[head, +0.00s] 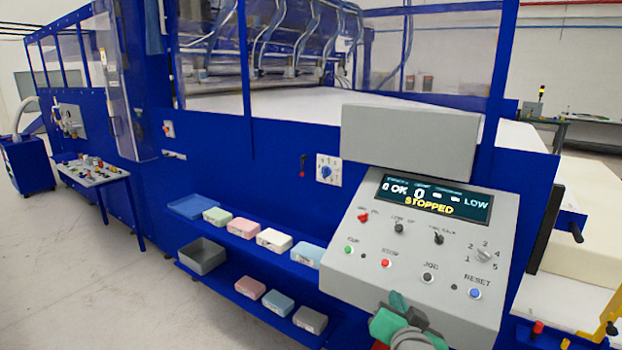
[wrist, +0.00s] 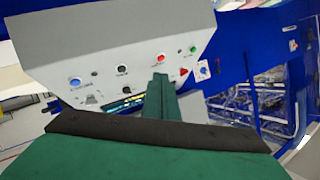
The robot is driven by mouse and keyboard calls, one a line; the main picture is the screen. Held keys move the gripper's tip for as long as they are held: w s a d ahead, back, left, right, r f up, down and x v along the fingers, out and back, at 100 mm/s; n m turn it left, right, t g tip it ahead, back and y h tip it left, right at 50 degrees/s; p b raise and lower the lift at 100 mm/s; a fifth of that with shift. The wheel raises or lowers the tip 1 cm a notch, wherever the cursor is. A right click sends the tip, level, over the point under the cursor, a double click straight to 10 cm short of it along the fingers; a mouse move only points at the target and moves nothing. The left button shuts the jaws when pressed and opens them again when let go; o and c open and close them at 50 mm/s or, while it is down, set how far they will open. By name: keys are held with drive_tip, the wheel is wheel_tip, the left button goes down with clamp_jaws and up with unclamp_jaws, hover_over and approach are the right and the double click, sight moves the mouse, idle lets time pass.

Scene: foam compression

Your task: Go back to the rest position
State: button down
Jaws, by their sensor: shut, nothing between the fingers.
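My gripper (head: 398,301) shows at the bottom of the head view, green, just in front of the lower edge of the grey control panel (head: 345,270). In the wrist view my gripper (wrist: 161,80) has its green fingers together with nothing between them, and the tip overlaps the panel face (wrist: 120,50). I cannot tell whether it touches the panel. The panel's display (head: 434,200) reads "OK", "0", "LOW" and "STOPPED". The panel carries a green button (head: 348,251), a red stop button (head: 386,263), a black jog button (head: 428,277) and a blue reset button (head: 475,293).
A blue machine (head: 225,130) fills the back. Shelves left of the panel hold coloured foam blocks (head: 273,239), a blue tray (head: 192,205) and a grey bin (head: 203,256). A yellow fixture (head: 600,335) stands at lower right. The floor (head: 90,290) at left is clear.

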drive_tip(key=s+a+f+n, duration=0.1)
drive_tip(key=s+a+f, duration=0.2)
drive_tip(key=s+f, duration=0.35)
drive_tip(key=s+a+f+n, duration=0.1)
drive_tip(key=s+a+f, duration=0.3)
drive_tip(key=f, duration=0.6)
drive_tip(key=s+a+f+n, duration=0.1)
drive_tip(key=s+a+f, duration=0.3)
drive_tip(key=f, duration=0.5)
drive_tip(key=s+a+n+y, duration=0.1)
drive_tip(key=s+a+n, duration=0.1)
drive_tip(key=s, duration=1.2)
drive_tip(key=s+a+f+n+t+y, duration=0.1)
drive_tip(key=s+a, duration=0.4)
drive_tip(key=s, duration=0.9)
drive_tip(key=shift+s+a+f+n, duration=0.2)
drive_tip(key=shift+s+a+n, duration=0.05)
drive_tip(key=shift+n, duration=0.15)
drive_tip(key=shift+w, duration=0.15)
drive_tip(key=shift+d, duration=0.1)
